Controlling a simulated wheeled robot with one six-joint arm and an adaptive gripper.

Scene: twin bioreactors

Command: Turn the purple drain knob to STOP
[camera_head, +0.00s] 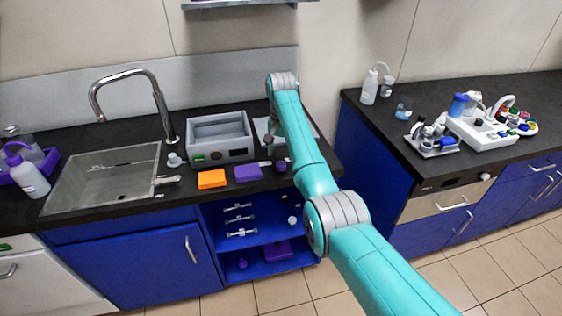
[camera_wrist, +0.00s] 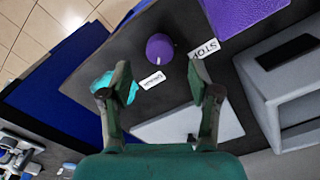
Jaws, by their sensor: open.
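The purple drain knob (camera_wrist: 160,46) stands on the dark worktop in the wrist view, beyond my fingertips and roughly between their lines. A small light mark shows on it, but its exact pointing is hard to read. A white STOP label (camera_wrist: 204,48) lies to the knob's right. A second white label (camera_wrist: 152,80) lies below the knob; its word is too small to read. My gripper (camera_wrist: 163,78) is open, with a finger on each side and nothing between them. In the head view the knob (camera_head: 281,166) shows near the counter's front edge, close to my arm's end.
A purple block (camera_wrist: 235,18) lies beyond the STOP label. A grey box (camera_wrist: 285,95) stands to the right; the head view shows it (camera_head: 220,152) behind an orange block (camera_head: 212,179). A pale plate (camera_wrist: 180,125) lies under my fingers. The sink (camera_head: 100,180) is further left.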

